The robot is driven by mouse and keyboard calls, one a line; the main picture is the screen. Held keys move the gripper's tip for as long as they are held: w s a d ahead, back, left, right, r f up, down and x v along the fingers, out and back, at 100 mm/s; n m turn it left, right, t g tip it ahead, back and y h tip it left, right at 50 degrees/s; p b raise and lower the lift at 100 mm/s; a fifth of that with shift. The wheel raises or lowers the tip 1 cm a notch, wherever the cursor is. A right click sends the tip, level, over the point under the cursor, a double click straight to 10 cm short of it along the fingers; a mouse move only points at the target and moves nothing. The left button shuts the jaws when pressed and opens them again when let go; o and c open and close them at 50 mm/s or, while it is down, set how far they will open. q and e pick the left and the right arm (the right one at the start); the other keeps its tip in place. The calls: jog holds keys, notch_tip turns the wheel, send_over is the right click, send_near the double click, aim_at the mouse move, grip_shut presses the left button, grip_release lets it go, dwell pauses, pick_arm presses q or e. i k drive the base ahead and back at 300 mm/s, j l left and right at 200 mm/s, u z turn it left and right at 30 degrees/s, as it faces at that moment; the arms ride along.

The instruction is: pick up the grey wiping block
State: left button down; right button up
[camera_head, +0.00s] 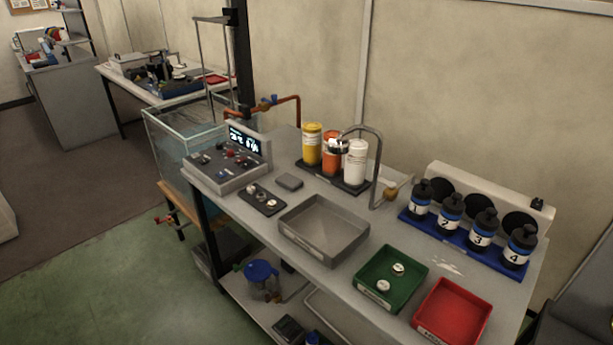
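The grey wiping block (289,182) appears to be the small flat grey block lying on the workbench. It sits behind the large grey tray, to the right of the control box and to the left of the bottle rack. It lies flat, and nothing covers it. Neither of my grippers shows in the head view.
A control box (228,163), a dark plate with small round parts (260,200), and a grey tray (324,230) surround the block. Yellow, orange and white bottles (356,162) stand behind right. Green (412,272) and red (453,311) trays and numbered bottles (483,230) are farther right.

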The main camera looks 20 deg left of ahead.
aim_at(289, 181)
jog(key=i+j+z, duration=0.1)
jog(key=j, duration=0.2)
jog(key=i+j+z, duration=0.1)
jog(key=j, duration=0.2)
jog(key=i+j+z, duration=0.1)
jog(key=j, duration=0.2)
jog(key=i+j, duration=0.1)
jog(key=j, duration=0.35)
jog(key=i+j+z, duration=0.1)
jog(key=j, duration=0.35)
jog(key=i+j, duration=0.1)
jog(key=j, duration=0.35)
jog(key=i+j, duration=0.1)
jog(key=j, duration=0.35)
jog(key=i+z, duration=0.05)
